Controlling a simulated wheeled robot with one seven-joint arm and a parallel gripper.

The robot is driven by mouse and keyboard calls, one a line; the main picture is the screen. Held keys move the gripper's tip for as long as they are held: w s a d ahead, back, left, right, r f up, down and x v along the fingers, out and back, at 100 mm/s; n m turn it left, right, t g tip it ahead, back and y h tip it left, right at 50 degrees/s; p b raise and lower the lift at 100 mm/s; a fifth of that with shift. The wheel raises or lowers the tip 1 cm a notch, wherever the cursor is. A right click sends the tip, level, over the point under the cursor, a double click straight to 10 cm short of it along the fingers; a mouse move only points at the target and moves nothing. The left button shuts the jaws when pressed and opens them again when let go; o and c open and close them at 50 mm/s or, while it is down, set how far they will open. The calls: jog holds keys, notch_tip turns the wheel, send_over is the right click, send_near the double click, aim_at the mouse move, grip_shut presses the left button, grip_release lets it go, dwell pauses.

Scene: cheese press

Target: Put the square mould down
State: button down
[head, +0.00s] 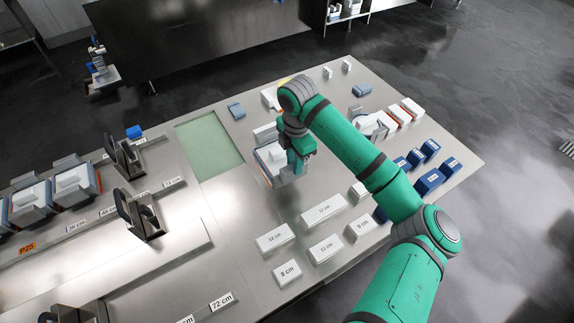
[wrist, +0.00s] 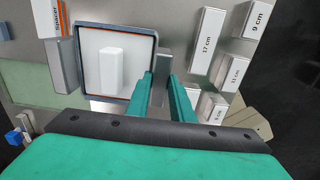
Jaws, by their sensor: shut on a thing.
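The square mould (head: 269,160) is a grey steel frame with a thin orange line and a white lid bearing a raised white block. It fills the upper left of the wrist view (wrist: 92,72), looking roughly level. My gripper (head: 298,164) is at the mould's right side in the head view. In the wrist view its green fingers (wrist: 161,78) are shut on a grey upright tab at the mould's edge. The arm hides part of the mould in the head view. I cannot tell whether its underside touches the steel table (head: 235,215).
A pale green panel (head: 212,146) lies left of the mould. White labelled blocks, including a 17 cm one (head: 323,209), stand in front. Dark blue blocks (head: 430,181) and white moulds (head: 400,117) are to the right. A dark upright bracket (head: 127,158) stands left of the panel.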

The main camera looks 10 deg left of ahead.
jog(key=w+f, duration=0.2)
jog(key=w+d+f, duration=0.1)
jog(key=f, duration=0.1)
jog(key=w+d+f, duration=0.1)
jog(key=w+f, duration=0.1)
jog(key=shift+w+f, duration=0.15)
jog(key=shift+w, duration=0.2)
jog(key=shift+f, duration=1.6)
jog(key=c, duration=1.6)
grip_release()
jog(key=shift+s, duration=0.1)
jog(key=shift+o, duration=0.2)
